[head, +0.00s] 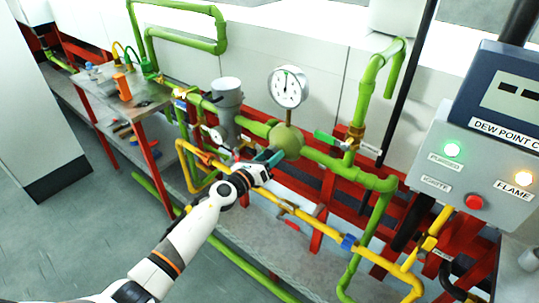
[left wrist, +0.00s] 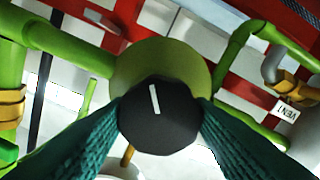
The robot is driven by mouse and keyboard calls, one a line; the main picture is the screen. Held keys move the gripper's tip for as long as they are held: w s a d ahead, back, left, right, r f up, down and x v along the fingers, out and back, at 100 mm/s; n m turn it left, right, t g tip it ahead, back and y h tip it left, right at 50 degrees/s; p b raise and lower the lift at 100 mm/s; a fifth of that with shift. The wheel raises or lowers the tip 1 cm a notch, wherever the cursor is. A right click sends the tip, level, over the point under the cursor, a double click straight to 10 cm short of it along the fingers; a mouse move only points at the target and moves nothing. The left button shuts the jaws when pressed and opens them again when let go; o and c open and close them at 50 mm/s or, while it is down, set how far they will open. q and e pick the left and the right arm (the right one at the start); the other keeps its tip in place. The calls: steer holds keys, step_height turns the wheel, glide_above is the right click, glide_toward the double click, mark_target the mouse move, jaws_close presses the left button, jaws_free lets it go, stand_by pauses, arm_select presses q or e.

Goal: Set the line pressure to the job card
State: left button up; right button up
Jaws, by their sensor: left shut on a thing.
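A round pressure gauge (head: 288,87) with a white dial stands on a stem above the round green regulator body (head: 287,141) in the pipe line. Its needle points roughly straight up; the numbers are too small to read. My left gripper (head: 268,158) is at the front of the regulator. In the left wrist view its green fingers are shut on a black knob (left wrist: 158,125) with a white line, which tilts slightly left of upright. The regulator body also shows behind the knob in the left wrist view (left wrist: 160,62). I cannot make out a job card. My right gripper is not in view.
A green-handled valve (head: 330,140) sits right of the regulator. A grey control box (head: 462,160) with lamps and a red button stands at the right. Yellow pipe (head: 310,222) runs low in front. A bench (head: 125,95) with fittings stands at the left.

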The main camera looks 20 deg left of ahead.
arm_select(q)
steer(key=shift+n, duration=0.9)
steer(key=o, duration=1)
steer(key=shift+s, duration=0.1)
steer(key=v, duration=1.2)
